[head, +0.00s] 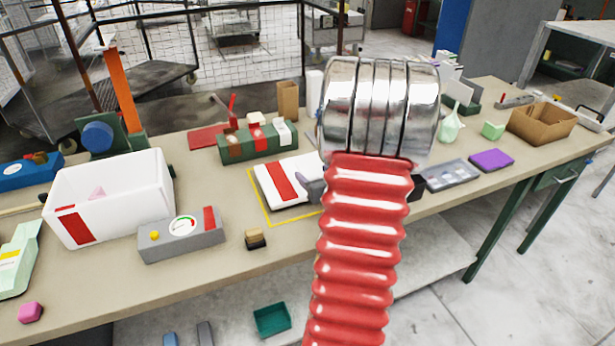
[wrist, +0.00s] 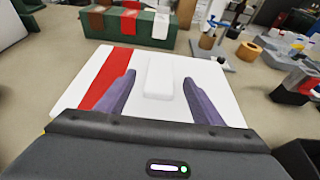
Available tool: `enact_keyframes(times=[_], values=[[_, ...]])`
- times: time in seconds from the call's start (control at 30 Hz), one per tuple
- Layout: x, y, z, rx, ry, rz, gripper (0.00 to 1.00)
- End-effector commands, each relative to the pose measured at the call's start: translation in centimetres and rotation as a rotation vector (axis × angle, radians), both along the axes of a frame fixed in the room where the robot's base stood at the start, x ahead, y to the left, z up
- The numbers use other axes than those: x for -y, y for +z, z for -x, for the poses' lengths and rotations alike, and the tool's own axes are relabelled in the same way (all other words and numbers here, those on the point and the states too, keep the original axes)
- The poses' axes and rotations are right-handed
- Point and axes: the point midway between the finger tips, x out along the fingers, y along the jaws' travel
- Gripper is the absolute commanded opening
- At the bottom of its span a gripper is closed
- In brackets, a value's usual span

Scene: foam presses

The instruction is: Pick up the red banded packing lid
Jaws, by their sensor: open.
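The packing lid (head: 278,182) is a flat white slab with a red band across its left part. It lies on the bench inside a yellow outline. In the wrist view the lid (wrist: 175,75) fills the middle, with a raised white block (wrist: 158,77) on top. My gripper (wrist: 162,95) is open, its two purple-grey fingers over the lid, one on each side of the raised block with gaps between. In the head view my red arm hides the lid's right side and most of the gripper; one finger (head: 312,188) shows.
A green block with coloured cloth strips (head: 258,143) stands just behind the lid. A white box with a red patch (head: 110,200) and a grey gauge box (head: 181,235) stand to the left. A small stacked block (head: 255,239) lies in front. A cardboard box (head: 541,124) sits at right.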

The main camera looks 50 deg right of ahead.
Motion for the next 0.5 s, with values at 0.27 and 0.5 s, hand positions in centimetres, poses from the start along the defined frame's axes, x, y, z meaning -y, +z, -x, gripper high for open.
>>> enact_keyframes(times=[0.27,0.5], values=[[1.3,-1.0,-2.1,-0.001,-0.001,0.001,0.61],[1.4,-1.0,-2.2,0.0,-0.001,0.002,0.61]])
